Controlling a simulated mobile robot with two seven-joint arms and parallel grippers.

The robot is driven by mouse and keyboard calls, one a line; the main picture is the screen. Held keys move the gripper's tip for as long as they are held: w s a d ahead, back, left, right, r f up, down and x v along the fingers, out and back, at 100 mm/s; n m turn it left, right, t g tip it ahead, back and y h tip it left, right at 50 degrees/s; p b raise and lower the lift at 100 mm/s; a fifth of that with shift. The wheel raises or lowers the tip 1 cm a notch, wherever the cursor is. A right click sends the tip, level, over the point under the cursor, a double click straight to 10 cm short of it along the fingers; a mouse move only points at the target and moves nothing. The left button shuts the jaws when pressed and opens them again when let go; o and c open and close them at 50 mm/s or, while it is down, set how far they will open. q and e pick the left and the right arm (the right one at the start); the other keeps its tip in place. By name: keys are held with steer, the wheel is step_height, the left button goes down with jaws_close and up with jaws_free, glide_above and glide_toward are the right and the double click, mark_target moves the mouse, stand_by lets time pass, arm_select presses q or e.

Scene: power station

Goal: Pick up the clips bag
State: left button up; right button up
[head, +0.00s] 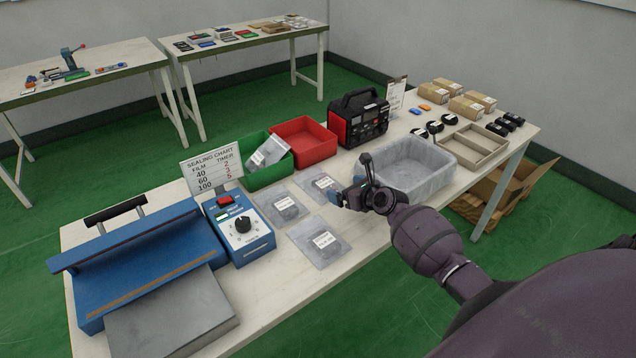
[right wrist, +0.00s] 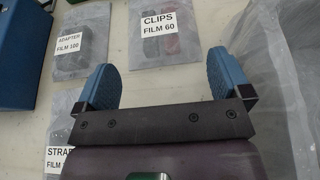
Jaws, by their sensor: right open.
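The clips bag (head: 318,185) is a clear flat pouch lying on the white table, just left of my right gripper in the head view. In the right wrist view the clips bag (right wrist: 168,35) shows dark and reddish contents and a label reading CLIPS FILM 60. My right gripper (head: 352,190) is over the table beside the bag. In the right wrist view its blue fingers (right wrist: 157,80) are spread wide with nothing between them, and the bag lies beyond the fingertips. My left gripper is not in view.
The adapter bag (head: 285,206) and strap bag (head: 320,242) lie nearby. A translucent tub (head: 425,180) stands right of the gripper. Green (head: 262,180) and red (head: 303,140) bins stand behind. A blue sealer (head: 150,255) and control box (head: 238,232) are left.

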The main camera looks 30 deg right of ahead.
mark_target(326, 184)
steer(key=b+x, duration=0.1)
steer(key=x, duration=0.2)
steer(key=shift+w+f, duration=0.1)
steer(key=shift+f, duration=0.1)
steer(key=shift+w+a+f+b, duration=0.15)
steer(key=shift+w+b, duration=0.2)
steer(key=shift+w, duration=0.3)
steer(key=b+x, duration=0.1)
steer(key=x, duration=0.2)
steer(key=shift+w+a+f+b, duration=0.1)
steer(key=shift+w+f+b, duration=0.1)
steer(key=shift+b, duration=0.15)
steer(key=shift+w+f, duration=0.1)
steer(key=shift+w, duration=0.45)
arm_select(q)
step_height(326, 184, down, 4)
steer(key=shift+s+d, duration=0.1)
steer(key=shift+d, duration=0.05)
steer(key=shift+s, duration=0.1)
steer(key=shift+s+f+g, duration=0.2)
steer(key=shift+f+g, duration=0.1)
arm_select(e)
steer(key=c, duration=1)
steer(key=shift+r, duration=0.2)
